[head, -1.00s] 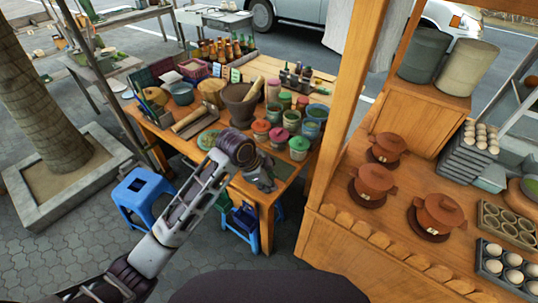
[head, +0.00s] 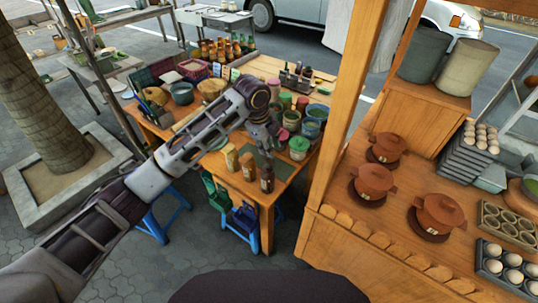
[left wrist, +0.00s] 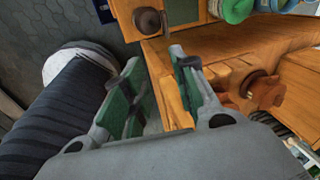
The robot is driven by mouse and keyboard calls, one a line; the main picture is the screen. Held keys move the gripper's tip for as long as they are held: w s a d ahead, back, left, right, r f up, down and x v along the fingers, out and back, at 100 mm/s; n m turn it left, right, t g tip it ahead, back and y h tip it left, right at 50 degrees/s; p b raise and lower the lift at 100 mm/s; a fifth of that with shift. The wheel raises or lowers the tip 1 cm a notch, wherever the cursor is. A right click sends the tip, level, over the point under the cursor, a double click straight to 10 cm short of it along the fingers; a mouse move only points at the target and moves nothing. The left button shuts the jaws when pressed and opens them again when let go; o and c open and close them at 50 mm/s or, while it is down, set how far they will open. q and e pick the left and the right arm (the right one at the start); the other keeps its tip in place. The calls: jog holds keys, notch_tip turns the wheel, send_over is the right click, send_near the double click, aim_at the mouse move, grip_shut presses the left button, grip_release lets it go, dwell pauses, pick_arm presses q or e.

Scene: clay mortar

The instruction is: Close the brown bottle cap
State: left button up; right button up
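A small dark brown bottle (head: 267,181) stands upright near the front edge of the wooden table, on or beside a dark green mat. A round brown thing (left wrist: 148,21) at the top of the left wrist view looks like this bottle from above. Whether its cap is open is too small to tell. My left gripper (head: 273,146) hangs just above and behind the bottle in the head view. The left wrist view shows its two green-padded fingers (left wrist: 155,62) apart with nothing between them. My right gripper is not in view.
Two tan jars (head: 231,157) stand left of the bottle. A green-lidded container (head: 298,149) is close to the right of my gripper. More pots and bottles fill the back. A wooden post (head: 343,110) and counter with clay pots (head: 373,182) stand to the right.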

aim_at(270, 160)
pick_arm(q)
jog(key=shift+m+y, duration=0.4)
jog(key=shift+m, duration=0.4)
jog(key=shift+w+a+r, duration=0.3)
jog(key=shift+w+r, duration=0.2)
jog(key=shift+r, duration=0.1)
jog(key=shift+w+a+r, duration=0.25)
jog(key=shift+w+r, duration=0.25)
jog(key=shift+r, duration=0.1)
jog(key=shift+w+a+r, duration=0.3)
jog(key=shift+w+r, duration=0.2)
jog(key=shift+r, duration=0.1)
jog(key=shift+w+d+f+p, duration=0.3)
jog(key=shift+w+f+p, duration=0.1)
jog(key=shift+f, duration=1.85)
jog(key=shift+w+d+f+p, duration=0.25)
jog(key=shift+w+f+p, duration=0.15)
jog(key=shift+f, duration=1.85)
jog(key=shift+w+d+f+p, duration=0.3)
jog(key=shift+f+p, duration=0.1)
jog(key=shift+f, duration=1.85)
grip_shut()
